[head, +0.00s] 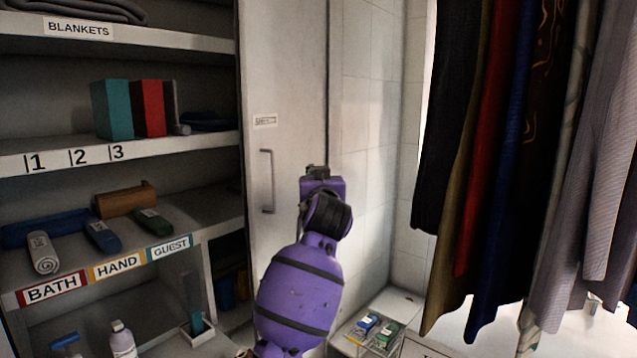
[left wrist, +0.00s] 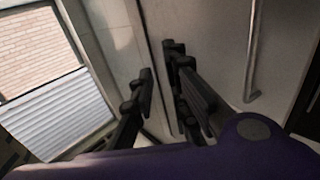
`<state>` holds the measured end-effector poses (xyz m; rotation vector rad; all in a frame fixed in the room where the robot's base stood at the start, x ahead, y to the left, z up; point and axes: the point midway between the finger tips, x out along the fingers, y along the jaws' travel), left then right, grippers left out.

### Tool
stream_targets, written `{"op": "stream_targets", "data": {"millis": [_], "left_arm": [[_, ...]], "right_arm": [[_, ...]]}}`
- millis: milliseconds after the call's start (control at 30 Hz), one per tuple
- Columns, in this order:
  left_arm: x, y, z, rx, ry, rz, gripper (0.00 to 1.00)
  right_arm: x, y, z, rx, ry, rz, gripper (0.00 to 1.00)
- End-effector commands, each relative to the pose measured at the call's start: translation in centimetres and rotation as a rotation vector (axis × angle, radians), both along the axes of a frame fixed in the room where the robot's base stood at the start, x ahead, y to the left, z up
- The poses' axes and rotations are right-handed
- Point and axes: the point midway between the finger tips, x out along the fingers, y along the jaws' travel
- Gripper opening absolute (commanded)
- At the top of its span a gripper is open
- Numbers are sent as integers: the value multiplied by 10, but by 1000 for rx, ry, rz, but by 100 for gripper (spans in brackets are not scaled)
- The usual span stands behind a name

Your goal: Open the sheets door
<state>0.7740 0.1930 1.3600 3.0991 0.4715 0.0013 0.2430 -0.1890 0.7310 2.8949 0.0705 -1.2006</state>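The pale tall door (head: 285,60) stands right of the open shelves and looks shut. It bears a small label (head: 265,121), too small to read surely, and a vertical grey bar handle (head: 267,181). My left gripper (head: 317,172), on its purple arm, is in front of the door's right edge, right of the handle and apart from it. In the left wrist view its dark fingers (left wrist: 160,64) are spread with nothing between them. The handle (left wrist: 252,50) shows there to the right of the fingers. My right gripper is in neither view.
Shelves (head: 120,150) with towels and boxes fill the left. Hanging clothes (head: 520,150) crowd the right. A low white stand (head: 398,303) with small items is at lower right. A tiled wall (head: 365,130) borders the door. A window (left wrist: 40,50) shows in the left wrist view.

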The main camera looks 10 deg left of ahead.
Motion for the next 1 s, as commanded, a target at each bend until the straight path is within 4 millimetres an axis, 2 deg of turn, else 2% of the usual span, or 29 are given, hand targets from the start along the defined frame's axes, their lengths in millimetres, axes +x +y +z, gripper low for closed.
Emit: {"op": "stream_targets", "data": {"millis": [233, 367, 800, 1000], "left_arm": [[-1, 0, 0, 0, 0, 0, 15], [-10, -4, -1, 0, 0, -1, 15], [-93, -29, 0, -2, -1, -2, 15], [-112, -35, 0, 0, 0, 0, 15]], "right_arm": [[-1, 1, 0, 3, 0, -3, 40], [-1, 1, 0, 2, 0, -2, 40], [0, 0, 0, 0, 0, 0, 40], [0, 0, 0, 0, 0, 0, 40]]}}
